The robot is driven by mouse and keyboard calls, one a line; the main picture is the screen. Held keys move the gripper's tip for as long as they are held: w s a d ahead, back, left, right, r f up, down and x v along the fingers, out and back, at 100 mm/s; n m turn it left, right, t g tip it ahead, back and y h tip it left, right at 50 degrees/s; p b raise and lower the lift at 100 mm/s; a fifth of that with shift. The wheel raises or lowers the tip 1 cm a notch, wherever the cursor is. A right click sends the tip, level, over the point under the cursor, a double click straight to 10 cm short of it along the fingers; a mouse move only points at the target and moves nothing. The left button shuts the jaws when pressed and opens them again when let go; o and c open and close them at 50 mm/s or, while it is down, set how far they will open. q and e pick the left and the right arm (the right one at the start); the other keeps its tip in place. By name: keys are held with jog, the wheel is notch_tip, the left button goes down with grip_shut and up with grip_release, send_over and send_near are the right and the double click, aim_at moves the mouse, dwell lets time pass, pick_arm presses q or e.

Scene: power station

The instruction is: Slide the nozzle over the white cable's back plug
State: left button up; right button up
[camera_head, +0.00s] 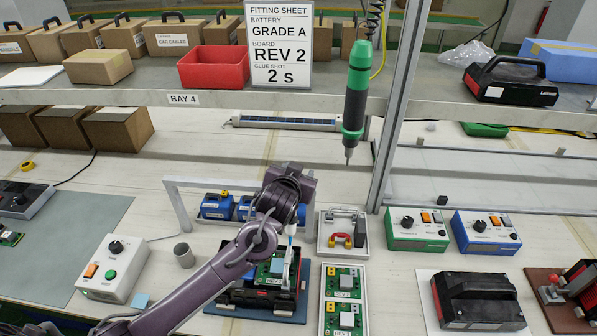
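My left gripper (290,238) points down over an open black housing (262,298) at the lower middle. A green circuit board with a grey-blue block (277,265) sits in this housing. A slim white piece (287,268) stands below the gripper over the board's right part. It may be the nozzle or part of the white cable; I cannot tell which. My arm and wrist cover much of the housing, so the back plug cannot be made out. The finger gap is too small to read. My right gripper is not in view.
A green-and-black screwdriver (355,100) hangs above the bench. A grey tray with tools (342,232) and a tray of REV 2 boards (343,300) stand right of the housing. A white control box (113,268) and a grey cup (184,255) stand left. A black device (478,300) lies right.

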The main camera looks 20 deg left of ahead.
pick_arm(q)
jog(key=b+v, duration=0.1)
jog(key=v, duration=0.5)
jog(key=shift+s+d+r, duration=0.1)
jog(key=shift+s, duration=0.25)
jog(key=shift+s, duration=0.1)
